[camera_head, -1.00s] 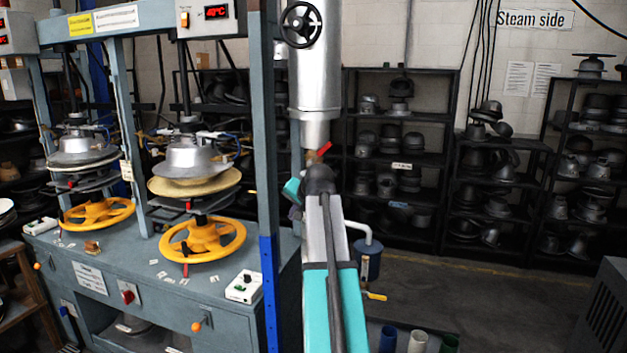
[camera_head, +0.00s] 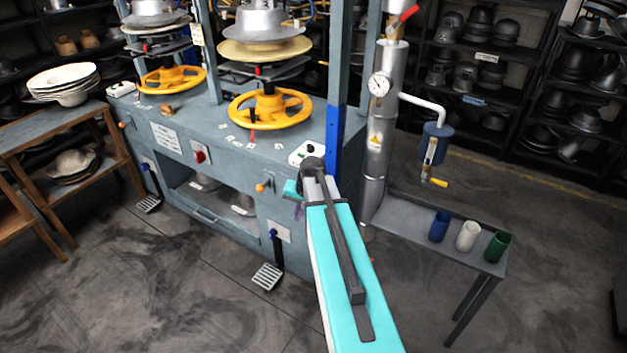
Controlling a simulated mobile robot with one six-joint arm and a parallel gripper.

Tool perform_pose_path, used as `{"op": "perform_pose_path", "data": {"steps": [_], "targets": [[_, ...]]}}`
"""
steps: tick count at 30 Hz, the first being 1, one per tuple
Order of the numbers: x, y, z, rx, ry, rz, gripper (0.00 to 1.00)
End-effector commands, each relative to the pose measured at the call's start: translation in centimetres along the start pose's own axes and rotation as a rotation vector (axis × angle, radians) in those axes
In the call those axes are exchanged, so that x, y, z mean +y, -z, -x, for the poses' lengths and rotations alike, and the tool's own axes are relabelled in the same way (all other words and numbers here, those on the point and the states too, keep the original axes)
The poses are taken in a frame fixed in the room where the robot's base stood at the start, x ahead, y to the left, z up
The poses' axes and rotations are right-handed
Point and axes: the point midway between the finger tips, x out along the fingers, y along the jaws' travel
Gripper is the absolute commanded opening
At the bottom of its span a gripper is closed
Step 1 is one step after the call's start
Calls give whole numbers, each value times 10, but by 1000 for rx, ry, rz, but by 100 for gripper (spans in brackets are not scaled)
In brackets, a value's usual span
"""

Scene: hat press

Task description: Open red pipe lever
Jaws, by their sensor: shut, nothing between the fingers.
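The red pipe lever (camera_head: 403,19) is at the top of the view, on the upright silver pipe (camera_head: 377,140) right of the press. It slants up to the right, and the pipe's part above it is cut off by the frame. My arm comes up from the bottom centre. My gripper (camera_head: 298,211) is small and mostly hidden behind my arm's wrist, in front of the press cabinet. It is shut and holds nothing. It is well below and left of the lever, not touching it.
A gauge (camera_head: 379,85) and a side pipe with a blue canister (camera_head: 435,143) and yellow handle (camera_head: 439,182) are on the silver pipe. A low bench (camera_head: 405,208) bears blue, white and green cups. The press with yellow wheels (camera_head: 270,108) stands left.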

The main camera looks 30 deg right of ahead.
Motion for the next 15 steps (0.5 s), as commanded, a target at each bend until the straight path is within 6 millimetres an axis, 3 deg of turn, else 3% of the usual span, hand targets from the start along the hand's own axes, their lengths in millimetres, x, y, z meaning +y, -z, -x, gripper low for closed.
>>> {"op": "perform_pose_path", "data": {"steps": [1, 6, 15], "targets": [[0, -21, -19, -29, -12, 25, 0], [0, -79, -68, -115, -53, 109, 0], [13, -188, -139, -267, -126, 262, 0]]}}
